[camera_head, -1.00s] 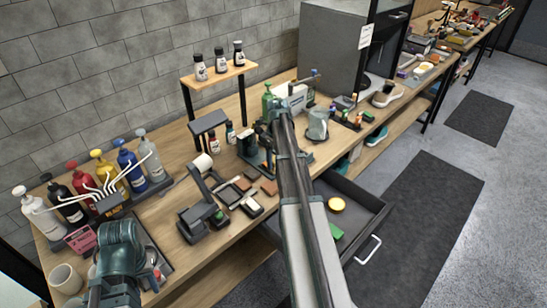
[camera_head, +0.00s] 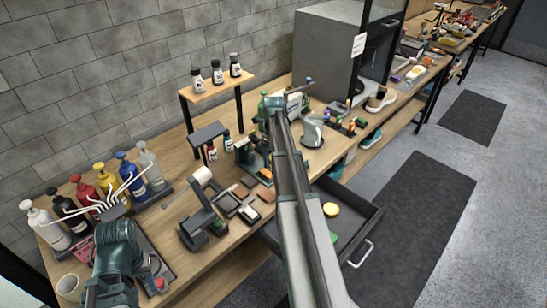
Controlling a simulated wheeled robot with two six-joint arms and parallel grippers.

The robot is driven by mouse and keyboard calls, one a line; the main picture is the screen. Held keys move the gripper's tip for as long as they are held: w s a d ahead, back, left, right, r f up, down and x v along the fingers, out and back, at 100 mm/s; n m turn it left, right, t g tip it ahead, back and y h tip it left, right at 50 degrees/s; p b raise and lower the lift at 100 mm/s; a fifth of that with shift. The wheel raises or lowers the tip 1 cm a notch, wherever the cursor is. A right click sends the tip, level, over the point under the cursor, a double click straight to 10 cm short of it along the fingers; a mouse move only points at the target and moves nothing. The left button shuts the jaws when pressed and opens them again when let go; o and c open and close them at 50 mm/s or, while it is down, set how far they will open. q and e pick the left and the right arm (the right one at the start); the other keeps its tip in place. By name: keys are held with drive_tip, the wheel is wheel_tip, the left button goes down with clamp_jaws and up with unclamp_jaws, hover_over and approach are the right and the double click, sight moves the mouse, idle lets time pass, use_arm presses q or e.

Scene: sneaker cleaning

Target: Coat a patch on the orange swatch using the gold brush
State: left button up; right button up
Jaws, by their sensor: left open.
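Several small swatches lie on the wooden bench near its front edge. A brownish-orange one (camera_head: 266,195) looks most like the orange swatch, just left of the open drawer. I cannot make out the gold brush. My left gripper (camera_head: 122,242) is over the near left end of the bench, beside the pump bottles and well left of the swatches. It is open, and its fingers are mostly hidden by my own wrist. My right arm reaches up the middle of the view, just right of the swatches. Its gripper (camera_head: 284,102) is small and partly hidden near a green bottle (camera_head: 263,104).
Several pump bottles (camera_head: 104,178) stand at the left, with a white cup (camera_head: 69,287) nearer. A dark grey stand (camera_head: 202,225) is left of the swatches. A small shelf (camera_head: 218,86) holds 3 bottles. The open drawer (camera_head: 357,238) juts out at the front, holding yellow and green items.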

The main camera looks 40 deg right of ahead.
drive_tip(key=shift+r, duration=0.15)
wheel_tip(320, 180, up, 3)
drive_tip(key=p, duration=0.3)
drive_tip(key=shift+r, duration=0.1)
drive_tip(key=shift+f, duration=0.2)
idle(0.4)
